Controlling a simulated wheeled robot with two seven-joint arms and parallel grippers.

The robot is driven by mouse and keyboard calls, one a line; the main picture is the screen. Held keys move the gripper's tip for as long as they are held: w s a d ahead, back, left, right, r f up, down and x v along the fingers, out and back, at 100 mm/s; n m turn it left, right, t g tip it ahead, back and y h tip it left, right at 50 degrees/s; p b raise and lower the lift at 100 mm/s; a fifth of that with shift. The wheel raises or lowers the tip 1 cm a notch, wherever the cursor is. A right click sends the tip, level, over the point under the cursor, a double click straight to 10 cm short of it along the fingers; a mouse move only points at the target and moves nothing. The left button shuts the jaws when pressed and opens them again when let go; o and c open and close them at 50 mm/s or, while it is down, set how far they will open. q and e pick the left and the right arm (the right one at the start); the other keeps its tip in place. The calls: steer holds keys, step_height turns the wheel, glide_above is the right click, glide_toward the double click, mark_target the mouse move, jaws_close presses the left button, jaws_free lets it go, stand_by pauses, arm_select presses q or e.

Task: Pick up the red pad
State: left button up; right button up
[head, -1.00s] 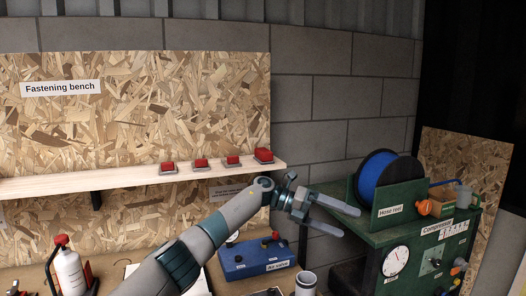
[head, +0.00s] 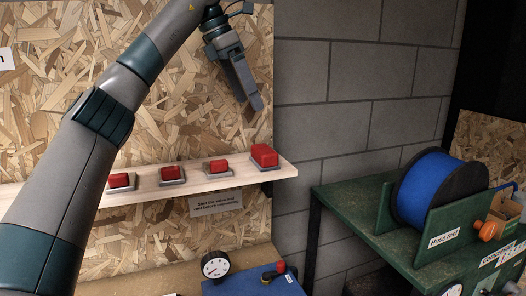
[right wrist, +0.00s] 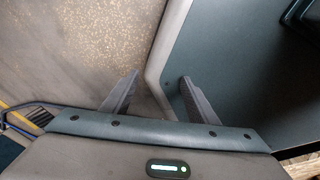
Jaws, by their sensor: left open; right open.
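Several red pads on grey bases stand in a row on the wooden shelf (head: 230,181). From left to right they are a first pad (head: 121,180), a second (head: 172,173), a third (head: 218,166) and a larger, taller one (head: 264,153) near the shelf's right end. My left gripper (head: 254,104) points down above the right part of the row, in front of the board, with its fingers seen nearly edge-on. It is open, empty and apart from the pads. In the right wrist view my right gripper (right wrist: 158,88) is open, with nothing between its fingers.
A blue box (head: 250,286) with a gauge (head: 215,265) and a red knob sits on the bench below the shelf. A green stand (head: 440,235) with a blue hose reel (head: 432,190) is at the right. A label (head: 216,204) hangs under the shelf.

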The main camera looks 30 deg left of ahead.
arm_select(q)
steer(key=a+r, duration=0.1)
steer(key=p, duration=0.1)
glide_toward(264, 148)
steer(key=shift+d, duration=0.55)
steer(key=p+x, duration=0.1)
steer(key=x, duration=0.2)
steer(key=shift+w+f, duration=0.1)
steer(key=shift+f, duration=0.25)
steer(key=shift+w+d+f, duration=0.1)
steer(key=shift+f, duration=0.3)
arm_select(e)
steer(key=shift+s+d+r+g, duration=0.15)
steer(key=shift+s+r, duration=0.1)
steer(key=shift+r, duration=0.25)
steer(key=shift+s+r+g, duration=0.15)
steer(key=shift+s+r, duration=0.05)
steer(key=shift+r, duration=0.25)
